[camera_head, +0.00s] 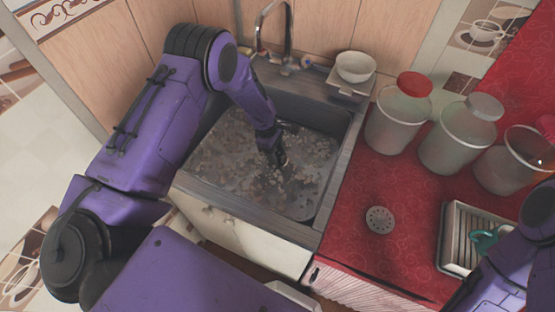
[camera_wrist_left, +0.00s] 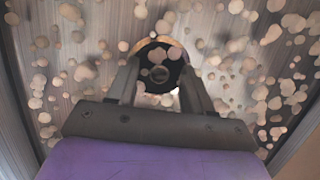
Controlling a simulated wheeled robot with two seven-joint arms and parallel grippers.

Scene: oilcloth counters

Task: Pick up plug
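The sink (camera_head: 338,170) holds murky water with many pale floating bits. My left gripper (camera_head: 278,155) reaches down into it, near the middle. In the left wrist view the two fingers (camera_wrist_left: 160,82) stand apart on either side of a round black piece with a golden-brown rim, which looks like the plug (camera_wrist_left: 161,55). Pale bits overlap it. I cannot tell whether the fingers touch it. The plug cannot be made out in the head view. Only part of my right arm shows at the lower right; its gripper is out of view.
A faucet (camera_head: 287,35) rises behind the sink, with a white bowl (camera_head: 356,66) at the back right corner. On the red counter (camera_head: 350,225) stand several jars (camera_head: 398,120), a round perforated strainer (camera_head: 380,219) and a dish rack (camera_head: 450,235) with a green item.

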